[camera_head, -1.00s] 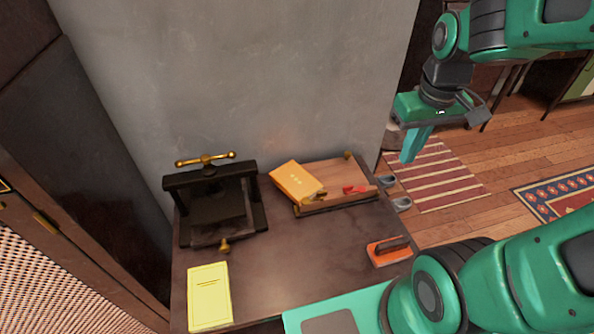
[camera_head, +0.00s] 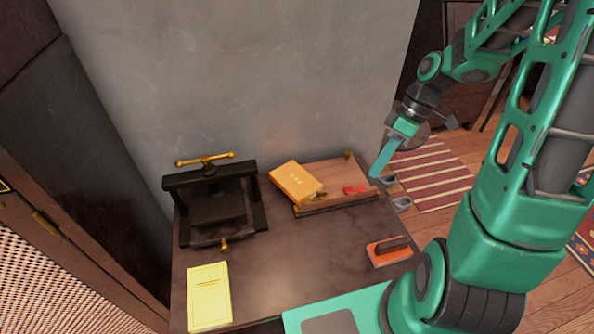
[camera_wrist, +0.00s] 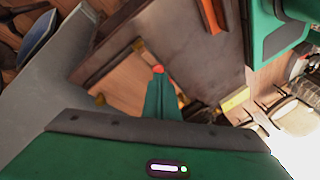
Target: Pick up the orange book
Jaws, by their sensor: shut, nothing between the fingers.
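The orange book (camera_head: 297,181) lies tilted, its left part over the table and its right part on the edge of a wooden tray (camera_head: 345,174). My gripper (camera_head: 377,170) is shut and empty, to the right of the tray and above the table's right edge in the head view. In the wrist view my gripper (camera_wrist: 163,84) points over the tray (camera_wrist: 108,68). I cannot make out the orange book there; it may be hidden behind my fingers.
A black press (camera_head: 212,205) with a brass handle stands left of the book. A pale yellow book (camera_head: 209,297) lies at the front left. An orange block with a dark handle (camera_head: 390,251) lies at the right. A grey wall rises behind. The table's middle is clear.

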